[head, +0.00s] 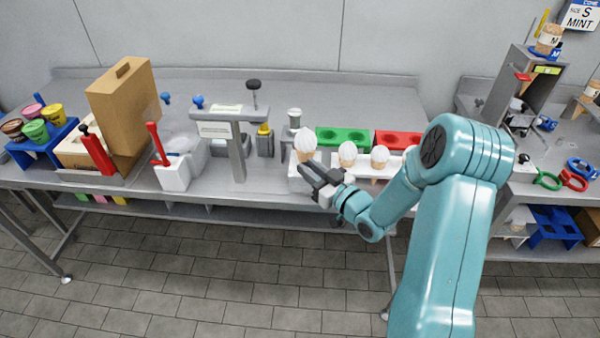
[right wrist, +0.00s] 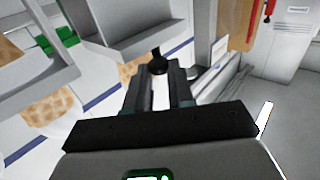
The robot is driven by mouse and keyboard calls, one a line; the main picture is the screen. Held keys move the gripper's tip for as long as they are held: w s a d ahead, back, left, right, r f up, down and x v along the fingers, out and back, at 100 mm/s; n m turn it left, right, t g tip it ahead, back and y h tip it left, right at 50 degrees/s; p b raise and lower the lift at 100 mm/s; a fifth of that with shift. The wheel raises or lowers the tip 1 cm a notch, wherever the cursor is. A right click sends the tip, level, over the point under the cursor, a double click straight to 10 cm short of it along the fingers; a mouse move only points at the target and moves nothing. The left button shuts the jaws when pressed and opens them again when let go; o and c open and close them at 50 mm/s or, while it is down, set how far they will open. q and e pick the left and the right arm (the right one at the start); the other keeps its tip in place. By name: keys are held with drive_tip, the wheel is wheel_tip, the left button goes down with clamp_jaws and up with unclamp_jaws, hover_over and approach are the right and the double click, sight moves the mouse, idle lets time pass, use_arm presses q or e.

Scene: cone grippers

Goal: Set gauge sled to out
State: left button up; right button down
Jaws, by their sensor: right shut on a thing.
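My right gripper (head: 312,178) is at the front edge of the steel bench, just in front of a white cone rack (head: 296,184). In the right wrist view its fingers (right wrist: 161,82) are nearly together on a small black knob (right wrist: 158,65). I cannot clearly make out the gauge sled that this knob may belong to; fingers and rack hide most of that spot. White-topped cones (head: 306,142) stand in the rack, and waffle cones (right wrist: 46,104) show close on the left in the wrist view. My left gripper is not in view.
Green (head: 343,136) and red (head: 398,139) trays lie behind the rack. A grey T-shaped stand (head: 236,150) is to its left, with a white box with a red lever (head: 172,172) farther left. A second bench stands on the right. The floor in front is clear.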

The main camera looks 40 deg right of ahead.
drive_tip(key=shift+s+d, duration=0.1)
drive_tip(key=shift+d, duration=0.05)
drive_tip(key=c, duration=1.1)
unclamp_jaws()
drive_tip(key=shift+o, duration=0.5)
drive_tip(key=shift+s+d, duration=0.1)
drive_tip(key=shift+s, duration=0.1)
drive_tip(key=shift+w, duration=0.1)
drive_tip(key=s+a+p, duration=0.1)
drive_tip(key=s+p, duration=0.2)
drive_tip(key=s, duration=1.3)
drive_tip(key=shift+s+a+p, duration=0.2)
drive_tip(key=shift+a+p, duration=0.05)
drive_tip(key=shift+p, duration=0.1)
